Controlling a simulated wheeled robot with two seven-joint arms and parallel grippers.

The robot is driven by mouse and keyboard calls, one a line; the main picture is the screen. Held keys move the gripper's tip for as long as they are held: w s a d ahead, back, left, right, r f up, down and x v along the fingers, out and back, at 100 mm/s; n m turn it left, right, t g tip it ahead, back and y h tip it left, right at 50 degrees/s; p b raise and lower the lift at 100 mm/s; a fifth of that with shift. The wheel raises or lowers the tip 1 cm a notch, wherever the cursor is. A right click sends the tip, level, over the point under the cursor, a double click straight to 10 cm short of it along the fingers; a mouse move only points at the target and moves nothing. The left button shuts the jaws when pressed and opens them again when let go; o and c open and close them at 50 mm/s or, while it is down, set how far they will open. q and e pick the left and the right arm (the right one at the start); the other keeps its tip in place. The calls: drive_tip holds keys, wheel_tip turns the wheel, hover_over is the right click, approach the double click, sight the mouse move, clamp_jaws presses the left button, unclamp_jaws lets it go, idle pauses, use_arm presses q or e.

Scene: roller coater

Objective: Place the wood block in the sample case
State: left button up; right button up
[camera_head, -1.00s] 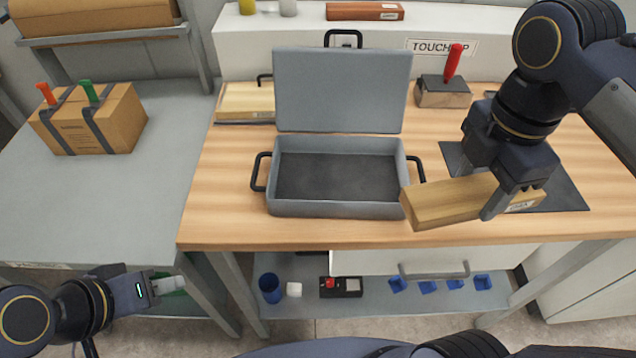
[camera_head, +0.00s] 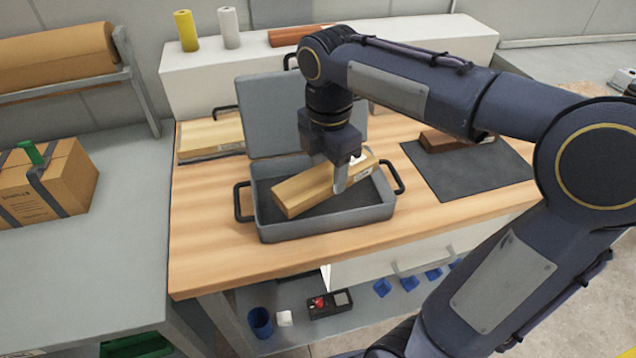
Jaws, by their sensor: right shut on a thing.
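The wood block (camera_head: 305,192) is a long pale bar with a small white label near its right end. My right gripper (camera_head: 342,182) is shut on it near that end. The block is over the open grey sample case (camera_head: 330,222), within its rim as seen from above, and slightly slanted. I cannot tell whether it touches the case floor. The case stands on the wooden bench with its lid (camera_head: 268,118) raised at the back and black handles at both sides. My left gripper is not in view.
A dark mat (camera_head: 465,178) with a reddish-brown block (camera_head: 450,140) lies right of the case. Another pale board (camera_head: 210,138) lies behind it at left. A cardboard box (camera_head: 45,180) stands on the left grey table. The bench front is clear.

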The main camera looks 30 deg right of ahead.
sight(321, 166)
drive_tip(key=shift+w+f, duration=1)
drive_tip(key=shift+f, duration=0.2)
drive_tip(key=shift+w+f+b, duration=0.2)
drive_tip(key=shift+f, duration=0.8)
drive_tip(key=shift+w+f+b, duration=0.15)
drive_tip(key=shift+f, duration=0.8)
drive_tip(key=shift+f, duration=0.1)
drive_tip(key=o, duration=1.1)
